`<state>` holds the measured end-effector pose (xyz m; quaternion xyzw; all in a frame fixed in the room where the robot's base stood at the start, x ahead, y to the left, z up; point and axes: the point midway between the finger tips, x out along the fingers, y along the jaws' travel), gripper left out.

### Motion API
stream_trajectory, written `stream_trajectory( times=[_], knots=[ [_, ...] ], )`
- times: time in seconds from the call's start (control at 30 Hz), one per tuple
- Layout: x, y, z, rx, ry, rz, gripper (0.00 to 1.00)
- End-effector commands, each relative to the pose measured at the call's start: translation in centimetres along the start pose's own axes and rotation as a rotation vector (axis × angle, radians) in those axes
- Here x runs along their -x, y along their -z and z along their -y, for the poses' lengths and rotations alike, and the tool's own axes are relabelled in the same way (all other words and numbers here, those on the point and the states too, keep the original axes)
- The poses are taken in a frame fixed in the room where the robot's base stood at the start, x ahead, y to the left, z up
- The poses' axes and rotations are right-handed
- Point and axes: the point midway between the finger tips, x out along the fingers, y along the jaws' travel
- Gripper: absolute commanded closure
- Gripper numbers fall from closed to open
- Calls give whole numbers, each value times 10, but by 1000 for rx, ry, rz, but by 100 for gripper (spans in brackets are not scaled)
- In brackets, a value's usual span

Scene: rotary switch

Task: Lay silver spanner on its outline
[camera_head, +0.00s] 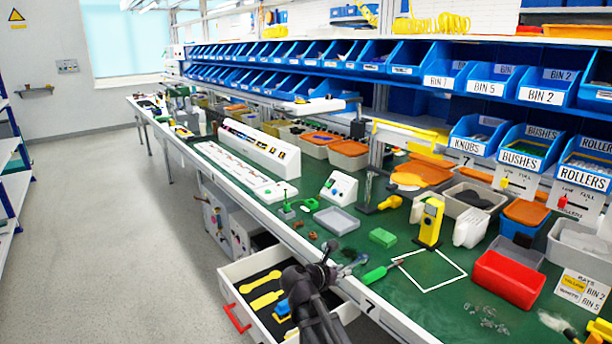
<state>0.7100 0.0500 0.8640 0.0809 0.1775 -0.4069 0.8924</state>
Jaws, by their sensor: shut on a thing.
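My gripper (331,262) is over the front edge of the bench, beside the open drawer. It is shut on a small grey-blue metallic piece (351,267), which looks like the silver spanner. Most of its length is hidden or too small to make out. The open drawer (234,275) has a dark lining with yellow tool shapes, one (260,282) behind another (266,299); these look like tool outlines. I cannot tell which one matches the spanner. My gripper is to the right of these shapes, and my arm covers the drawer's right part.
A green-handled screwdriver (375,274) lies close to the right of my gripper. Beyond it are a white square outline (445,268), a yellow device (429,224) and a red bin (507,279). A small blue-and-yellow item (282,308) is in the drawer.

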Motion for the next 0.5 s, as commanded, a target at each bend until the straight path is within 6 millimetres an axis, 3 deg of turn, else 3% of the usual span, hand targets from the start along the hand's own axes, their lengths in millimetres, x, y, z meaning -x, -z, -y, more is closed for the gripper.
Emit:
stream_trajectory(
  times=[0.5],
  knots=[
    [29,-69,0,0,0,1,100]
  ],
)
